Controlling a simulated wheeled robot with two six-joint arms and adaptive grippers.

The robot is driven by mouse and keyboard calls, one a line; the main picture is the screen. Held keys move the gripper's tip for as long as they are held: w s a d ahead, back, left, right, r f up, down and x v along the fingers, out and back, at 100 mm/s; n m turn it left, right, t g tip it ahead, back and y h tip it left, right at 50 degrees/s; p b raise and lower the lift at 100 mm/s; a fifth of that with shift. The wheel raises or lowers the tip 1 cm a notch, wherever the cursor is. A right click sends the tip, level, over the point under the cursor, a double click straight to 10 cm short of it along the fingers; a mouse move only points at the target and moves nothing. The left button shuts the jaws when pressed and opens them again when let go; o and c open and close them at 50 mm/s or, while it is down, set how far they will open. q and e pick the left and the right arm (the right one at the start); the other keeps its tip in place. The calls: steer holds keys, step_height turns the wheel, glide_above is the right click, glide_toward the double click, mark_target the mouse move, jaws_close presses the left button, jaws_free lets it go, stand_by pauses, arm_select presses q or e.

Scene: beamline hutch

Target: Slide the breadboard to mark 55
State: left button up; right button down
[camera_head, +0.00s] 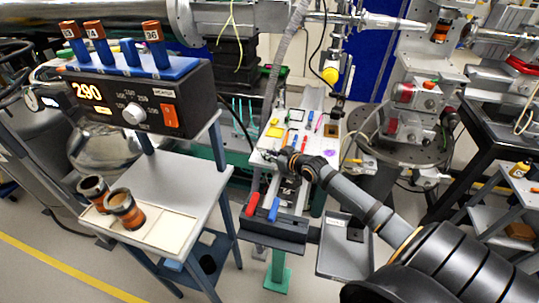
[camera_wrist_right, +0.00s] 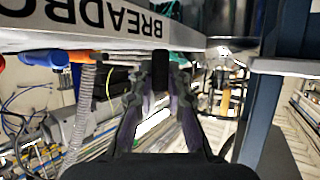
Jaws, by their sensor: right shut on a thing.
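The breadboard (camera_head: 314,147) is a pale plate with small coloured tools on it, in the middle of the head view. Its white edge (camera_wrist_right: 100,38) crosses the top of the right wrist view, with upside-down "BREADBOARD" lettering. My right gripper (camera_head: 287,158) is at the near edge of the board. In the wrist view its fingers (camera_wrist_right: 160,88) are shut on a dark post-like handle (camera_wrist_right: 160,66) under the board's edge. The mark numbers are not readable, and my arm partly covers the rail (camera_head: 290,195) in front. My left gripper is not in view.
A grey side table (camera_head: 180,170) with two brown cups stands at the left, below a heater box (camera_head: 140,100) reading 290. A grey stage (camera_head: 385,145) stands at the right.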

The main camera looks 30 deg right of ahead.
steer(key=s+a+p, duration=0.1)
steer(key=a+p, duration=0.1)
steer(key=s+a+p, duration=0.1)
steer(key=s+p, duration=0.1)
steer(key=shift+s+a+r, duration=0.1)
steer(key=shift+a+r, duration=0.05)
steer(key=shift+a, duration=0.2)
steer(key=shift+s+a, duration=0.1)
steer(key=shift+a, duration=0.05)
steer(key=c, duration=1.3)
jaws_free()
step_height(320, 180, up, 10)
steer(key=shift+f, duration=0.15)
